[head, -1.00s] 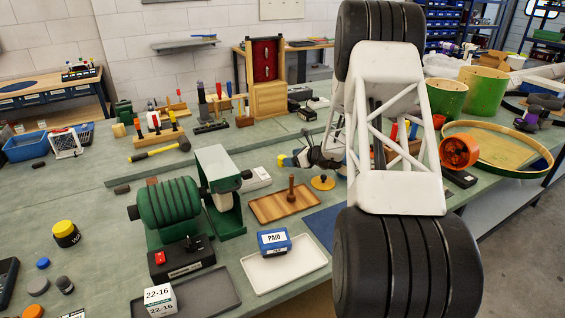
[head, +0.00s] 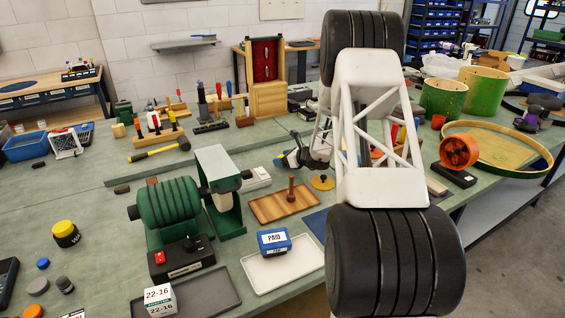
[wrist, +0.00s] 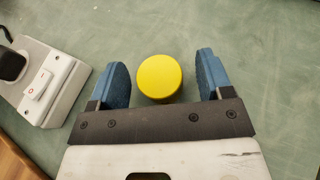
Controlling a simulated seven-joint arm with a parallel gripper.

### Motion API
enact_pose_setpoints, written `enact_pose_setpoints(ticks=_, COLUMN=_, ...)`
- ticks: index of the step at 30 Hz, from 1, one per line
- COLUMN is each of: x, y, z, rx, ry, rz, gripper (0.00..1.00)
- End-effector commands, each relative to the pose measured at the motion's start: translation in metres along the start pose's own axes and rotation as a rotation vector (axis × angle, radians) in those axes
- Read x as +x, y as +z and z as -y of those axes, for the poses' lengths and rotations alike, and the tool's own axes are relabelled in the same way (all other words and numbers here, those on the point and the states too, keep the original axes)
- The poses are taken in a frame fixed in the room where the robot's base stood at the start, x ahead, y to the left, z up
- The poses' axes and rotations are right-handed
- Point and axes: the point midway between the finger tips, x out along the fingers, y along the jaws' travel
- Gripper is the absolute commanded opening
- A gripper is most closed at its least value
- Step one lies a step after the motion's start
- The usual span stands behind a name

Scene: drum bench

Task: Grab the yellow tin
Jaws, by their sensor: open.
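The yellow tin (wrist: 160,77) shows its round top in the wrist view, between the two blue fingers of my gripper (wrist: 161,84). Green bench shows on both sides of it, so neither finger touches it. My gripper is open and empty. In the head view my gripper (head: 290,160) is small and partly hidden by my own arm, beyond the wooden tray. I cannot clearly make out the tin there.
A white box with a switch (wrist: 45,85) lies left of my gripper; it also shows in the head view (head: 256,178). A wooden tray (head: 268,209) and a yellow disc with a dark knob (head: 322,183) are nearby. A yellow-lidded black pot (head: 66,234) stands far left.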

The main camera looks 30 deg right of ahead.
Motion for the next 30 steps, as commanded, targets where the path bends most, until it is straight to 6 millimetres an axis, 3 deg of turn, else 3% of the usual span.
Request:
enact_pose_setpoints(ticks=6, x=0.017, y=0.0, z=0.0, rx=0.0, ry=0.001, rz=0.0, gripper=0.73)
enact_pose_setpoints(ticks=24, x=0.018, y=0.0, z=0.0, rx=0.001, ry=0.001, rz=0.0, gripper=0.73)
enact_pose_setpoints(ticks=30, x=0.018, y=0.0, z=0.0, rx=0.001, ry=0.001, rz=0.0, gripper=0.42)
